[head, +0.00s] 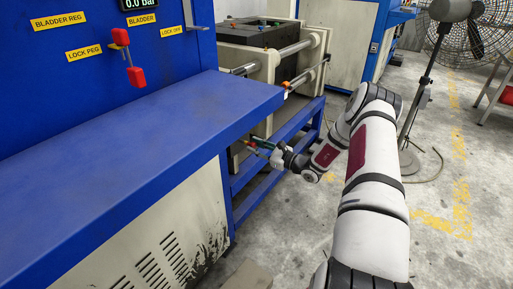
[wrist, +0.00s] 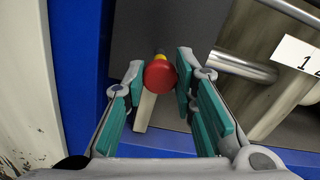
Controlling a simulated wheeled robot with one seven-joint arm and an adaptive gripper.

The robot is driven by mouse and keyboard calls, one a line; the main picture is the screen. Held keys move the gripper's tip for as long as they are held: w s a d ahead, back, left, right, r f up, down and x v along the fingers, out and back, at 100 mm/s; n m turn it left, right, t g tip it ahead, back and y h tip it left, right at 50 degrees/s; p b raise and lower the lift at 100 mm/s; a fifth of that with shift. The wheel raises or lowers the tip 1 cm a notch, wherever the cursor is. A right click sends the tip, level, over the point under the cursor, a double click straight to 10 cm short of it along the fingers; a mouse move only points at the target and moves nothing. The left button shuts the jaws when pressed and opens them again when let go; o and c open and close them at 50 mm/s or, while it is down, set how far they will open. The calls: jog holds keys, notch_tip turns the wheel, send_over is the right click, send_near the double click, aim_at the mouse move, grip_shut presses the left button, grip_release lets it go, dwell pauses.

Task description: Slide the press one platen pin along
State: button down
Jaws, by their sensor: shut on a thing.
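The press (head: 262,62) stands beyond the blue bench, with a dark block between pale plates on steel guide rods (head: 297,47). My gripper (head: 258,147) reaches low in front of its near side, beside the blue frame. In the wrist view its green-padded fingers (wrist: 160,71) are closed in on both sides of a red round knob (wrist: 159,74). A yellow piece shows behind the knob. The knob's far side and whatever it joins are hidden. I cannot tell which part is the platen pin.
A blue bench top (head: 130,135) lies left of my arm. A white plate numbered 1 (wrist: 298,55) and a steel rod (wrist: 243,66) are right of the fingers. A fan (head: 455,35) stands at the back right. The right floor is mostly clear.

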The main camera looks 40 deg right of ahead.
jog(key=b+x, duration=0.1)
jog(key=x, duration=0.2)
jog(key=shift+w+a+f, duration=0.1)
jog(key=shift+w, duration=0.2)
jog(key=c, duration=1.3)
grip_release()
jog(key=v, duration=1.2)
